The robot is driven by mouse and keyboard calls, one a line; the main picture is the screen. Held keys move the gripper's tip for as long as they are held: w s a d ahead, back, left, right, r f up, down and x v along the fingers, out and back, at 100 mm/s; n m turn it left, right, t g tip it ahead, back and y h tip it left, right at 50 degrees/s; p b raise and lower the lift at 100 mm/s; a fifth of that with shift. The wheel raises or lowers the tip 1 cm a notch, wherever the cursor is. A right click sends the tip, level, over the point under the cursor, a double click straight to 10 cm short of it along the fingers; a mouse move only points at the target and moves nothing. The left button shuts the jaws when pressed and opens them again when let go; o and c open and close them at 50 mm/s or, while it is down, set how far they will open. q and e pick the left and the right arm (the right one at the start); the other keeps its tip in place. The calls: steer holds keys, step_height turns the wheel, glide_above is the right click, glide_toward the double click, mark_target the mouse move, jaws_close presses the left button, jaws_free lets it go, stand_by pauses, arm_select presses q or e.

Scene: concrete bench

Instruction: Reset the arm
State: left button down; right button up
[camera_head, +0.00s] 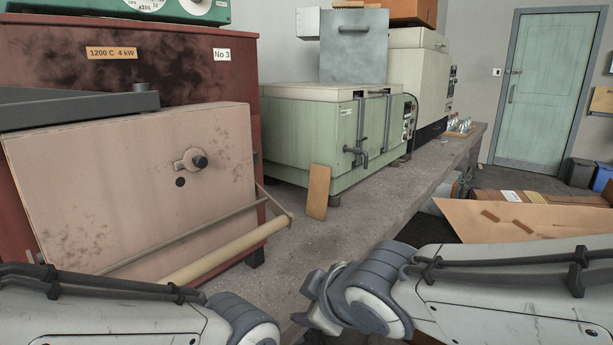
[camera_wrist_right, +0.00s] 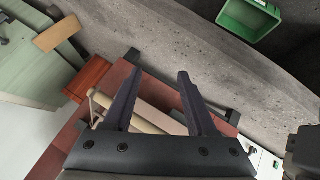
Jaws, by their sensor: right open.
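My right arm (camera_head: 500,280) comes in from the right in the head view. Its wrist end (camera_head: 325,295) is low over the front edge of the concrete bench (camera_head: 335,235). In the right wrist view my right gripper (camera_wrist_right: 156,76) has its two dark fingers spread apart with nothing between them. Behind the fingers the furnace's rod and pale bar show. My left arm (camera_head: 90,315) lies across the bottom left of the head view. Its gripper is out of the picture.
A red furnace (camera_head: 120,62) with a pink door (camera_head: 110,190) and a projecting bar handle (camera_head: 215,252) stands at left. A wooden board (camera_head: 318,192) leans by a green oven (camera_head: 310,120). A green bin (camera_wrist_right: 249,18) shows in the wrist view.

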steer(key=s+d+f+m+g+h, duration=0.25)
steer(key=s+f+g, duration=0.2)
steer(key=s, duration=0.45)
steer(key=s+d+f+m+g+h, duration=0.1)
steer(key=s+d+f+m+g, duration=0.3)
steer(key=s, duration=0.5)
step_height(320, 180, up, 20)
steer(key=w+a+p, duration=0.1)
steer(key=p, duration=2.1)
steer(key=shift+a+r, duration=0.2)
steer(key=shift+a, duration=0.05)
steer(key=shift+n+t+y, duration=0.25)
